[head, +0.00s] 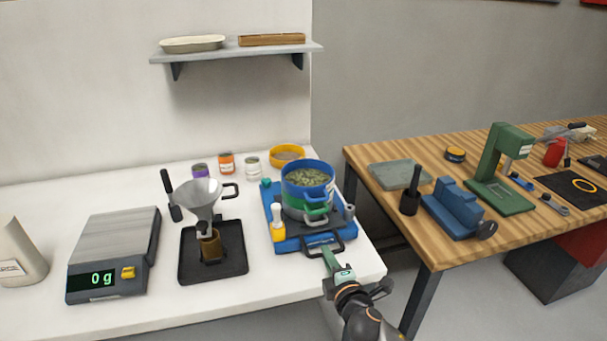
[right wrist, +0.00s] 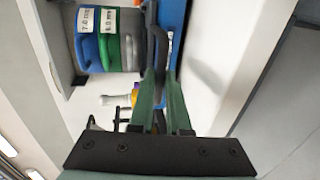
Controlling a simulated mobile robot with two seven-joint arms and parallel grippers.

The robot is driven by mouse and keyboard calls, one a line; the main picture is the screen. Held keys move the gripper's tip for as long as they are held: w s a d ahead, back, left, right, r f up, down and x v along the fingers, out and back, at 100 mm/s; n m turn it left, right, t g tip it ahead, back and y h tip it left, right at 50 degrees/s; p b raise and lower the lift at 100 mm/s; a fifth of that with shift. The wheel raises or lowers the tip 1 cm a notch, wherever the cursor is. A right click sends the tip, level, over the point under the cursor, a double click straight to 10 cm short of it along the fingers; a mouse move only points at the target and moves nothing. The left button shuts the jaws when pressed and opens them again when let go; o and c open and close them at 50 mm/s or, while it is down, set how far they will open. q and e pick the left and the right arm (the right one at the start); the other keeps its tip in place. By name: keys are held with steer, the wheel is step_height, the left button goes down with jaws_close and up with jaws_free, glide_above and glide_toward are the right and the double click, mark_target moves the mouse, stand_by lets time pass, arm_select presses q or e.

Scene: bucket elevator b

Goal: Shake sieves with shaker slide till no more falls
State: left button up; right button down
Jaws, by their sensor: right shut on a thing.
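The sieve stack stands on the blue shaker slide (head: 282,246) at the right of the white table. Its blue top sieve (head: 294,191) holds greenish pieces; a green sieve (head: 293,203) and a grey part lie below. The right wrist view also shows the labelled blue sieve (right wrist: 88,52) and green sieve (right wrist: 108,55) edge-on. My right gripper (head: 327,251) is at the slide's front edge, shut on the black handle (right wrist: 157,44) there. Whether pieces are falling inside the stack is hidden. My left gripper is out of view.
A funnel (head: 199,193) stands over a small brown container on a black tray (head: 232,272). Left of it is a scale (head: 115,255) reading 0 g. Small jars and a yellow bowl (head: 287,153) stand behind. A wooden bench (head: 440,250) with tools is at right, across a gap.

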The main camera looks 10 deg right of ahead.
steer(key=shift+r+b+x, duration=0.25)
steer(key=shift+x, duration=0.9)
steer(key=shift+r+b+x, duration=0.2)
steer(key=shift+x, duration=0.9)
steer(key=shift+c, duration=1)
jaws_free()
steer(key=shift+s+r+p, duration=0.15)
steer(key=shift+s+p, duration=0.3)
steer(key=shift+p+v, duration=0.35)
steer(key=shift+v, duration=2.65)
steer(key=s+d+f+m+g, duration=0.15)
steer(key=s+m+g, duration=0.3)
steer(key=s, duration=0.55)
steer(key=s+d+f+m+g, duration=0.1)
steer(key=s+f+m+g, duration=0.25)
steer(key=s+m, duration=0.45)
steer(key=s+d+f+m+g, duration=0.15)
steer(key=s+m+g, duration=0.25)
steer(key=s, duration=0.9)
steer(key=w+a+f+t+y, duration=0.1)
steer(key=w+a+f+t, duration=0.1)
steer(key=f, duration=0.3)
steer(key=w+a+f+t, duration=0.2)
steer(key=a+f+t, duration=0.1)
steer(key=f, duration=0.3)
steer(key=shift+w+a+f+t+y, duration=0.2)
steer(key=shift+w+a+t+y, duration=0.1)
steer(key=shift+y, duration=0.1)
